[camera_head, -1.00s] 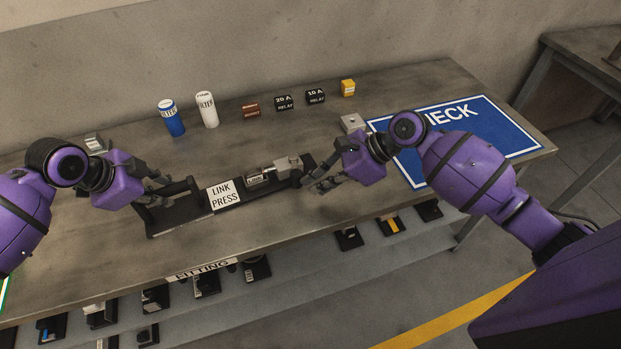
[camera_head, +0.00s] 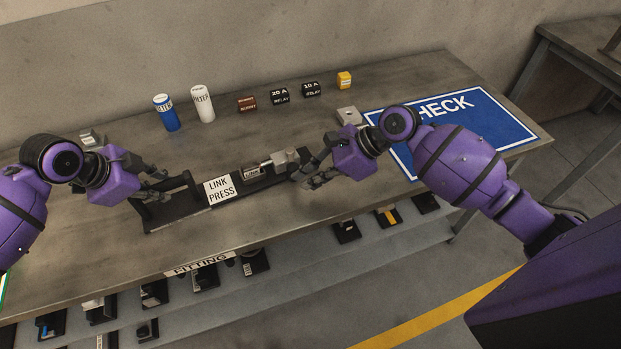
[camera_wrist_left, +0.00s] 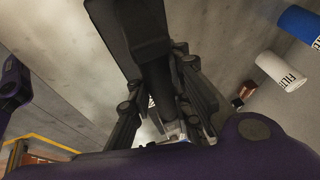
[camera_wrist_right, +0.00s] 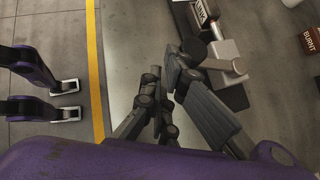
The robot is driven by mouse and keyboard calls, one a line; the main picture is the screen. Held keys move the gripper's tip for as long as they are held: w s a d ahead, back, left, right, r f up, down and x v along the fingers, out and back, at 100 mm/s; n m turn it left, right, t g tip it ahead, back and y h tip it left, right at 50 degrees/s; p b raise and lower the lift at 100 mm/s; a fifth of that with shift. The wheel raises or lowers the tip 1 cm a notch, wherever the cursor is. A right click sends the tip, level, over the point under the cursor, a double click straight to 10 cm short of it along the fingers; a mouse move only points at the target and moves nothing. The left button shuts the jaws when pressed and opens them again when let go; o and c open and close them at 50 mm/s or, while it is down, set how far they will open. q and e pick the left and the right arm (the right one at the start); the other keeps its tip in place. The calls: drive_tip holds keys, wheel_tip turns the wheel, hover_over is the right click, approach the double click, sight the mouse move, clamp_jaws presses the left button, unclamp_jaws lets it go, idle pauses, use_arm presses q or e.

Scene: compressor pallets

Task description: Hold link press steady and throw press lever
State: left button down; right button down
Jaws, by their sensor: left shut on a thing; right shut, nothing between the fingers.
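The link press (camera_head: 238,186) is a long black fixture on the bench with a white "LINK PRESS" label (camera_head: 219,190). A grey metal block (camera_head: 284,160) sits at its right end and also shows in the right wrist view (camera_wrist_right: 226,62). My left gripper (camera_head: 177,185) is shut on a black bar at the press's left end; in the left wrist view the bar (camera_wrist_left: 155,75) runs between the fingers. My right gripper (camera_head: 308,178) is shut and empty beside the press's right end. In the right wrist view its fingers (camera_wrist_right: 172,82) are close to the block. I cannot clearly pick out the lever.
Behind the press stand a blue filter (camera_head: 166,113), a white filter (camera_head: 203,104), a brown block (camera_head: 247,104), two black relays (camera_head: 280,96) and a yellow block (camera_head: 344,80). A blue CHECK mat (camera_head: 490,125) lies right. Several dark trays sit on a lower shelf.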

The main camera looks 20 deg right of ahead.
drive_tip(key=shift+d+f, duration=0.1)
drive_tip(key=shift+s+d, duration=0.15)
drive_tip(key=shift+d, duration=0.1)
drive_tip(key=d, duration=0.1)
drive_tip(key=s+d, duration=0.1)
drive_tip(key=s+d+r, duration=0.1)
drive_tip(key=d, duration=0.1)
drive_tip(key=shift+s+d+r+m+t, duration=0.5)
drive_tip(key=shift+s+d+r+m, duration=0.5)
drive_tip(key=shift+d+r, duration=2.4)
drive_tip(key=shift+h, duration=0.3)
drive_tip(key=x, duration=0.9)
drive_tip(key=shift+d+f, duration=0.3)
drive_tip(key=shift+f, duration=0.1)
drive_tip(key=a, duration=0.1)
drive_tip(key=w+a, duration=0.1)
drive_tip(key=a, duration=0.1)
drive_tip(key=shift+w+f, duration=0.25)
drive_tip(key=shift+w, duration=0.05)
drive_tip(key=shift+w+a, duration=0.2)
drive_tip(key=shift+a, duration=0.2)
